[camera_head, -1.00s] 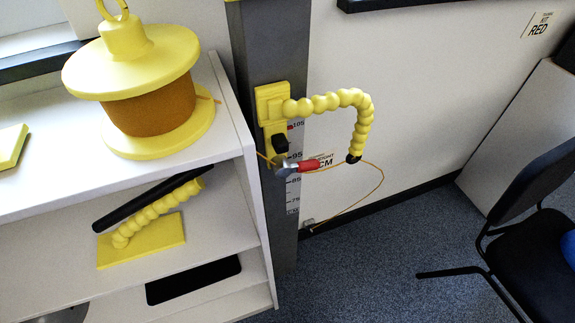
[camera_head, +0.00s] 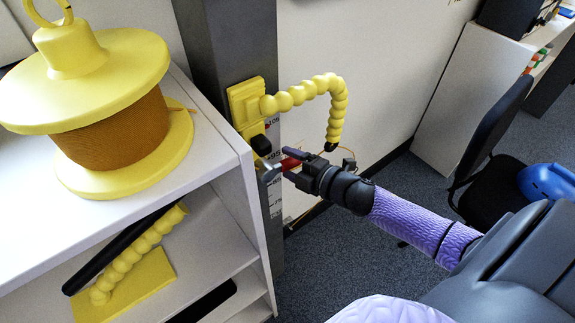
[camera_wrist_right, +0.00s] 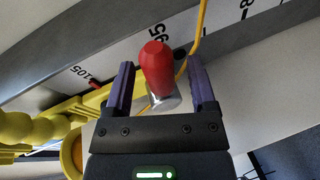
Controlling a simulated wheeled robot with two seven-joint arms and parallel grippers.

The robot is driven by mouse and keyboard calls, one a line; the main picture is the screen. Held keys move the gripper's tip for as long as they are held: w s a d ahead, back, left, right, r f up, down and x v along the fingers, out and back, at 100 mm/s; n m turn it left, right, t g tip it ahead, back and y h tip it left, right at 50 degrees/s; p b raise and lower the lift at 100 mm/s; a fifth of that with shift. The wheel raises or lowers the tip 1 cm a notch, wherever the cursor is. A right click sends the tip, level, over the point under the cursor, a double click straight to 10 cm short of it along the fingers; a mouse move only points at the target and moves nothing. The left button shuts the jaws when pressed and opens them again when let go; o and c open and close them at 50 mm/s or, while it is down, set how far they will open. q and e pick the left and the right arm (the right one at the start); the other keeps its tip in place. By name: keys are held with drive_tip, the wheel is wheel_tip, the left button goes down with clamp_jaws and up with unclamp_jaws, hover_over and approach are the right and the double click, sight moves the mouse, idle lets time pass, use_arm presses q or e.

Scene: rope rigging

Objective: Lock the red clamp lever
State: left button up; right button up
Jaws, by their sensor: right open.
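The red clamp lever (camera_head: 292,154) sticks out to the right from the clamp on the grey post, partly hidden behind my right gripper (camera_head: 284,164). In the right wrist view the red lever grip (camera_wrist_right: 157,68) stands between the two purple fingers of my right gripper (camera_wrist_right: 163,88), with a gap on both sides. The fingers are open. A shiny metal part shows at the base of the grip. The yellow clamp mount (camera_head: 246,103) is fixed to the post, with a black knob (camera_head: 261,145) just above the lever. My left gripper is not in view.
A yellow beaded arm (camera_head: 310,89) curves out from the mount above my right gripper. A thin yellow cord (camera_wrist_right: 199,40) passes close to one finger. A white shelf (camera_head: 222,152) with a yellow spool (camera_head: 112,125) stands to the left. A black chair (camera_head: 492,160) stands at the right.

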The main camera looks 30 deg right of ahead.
drive_tip(key=shift+w+a, duration=0.1)
drive_tip(key=shift+w, duration=0.2)
clamp_jaws()
drive_tip(key=shift+f, duration=0.1)
idle(1.2)
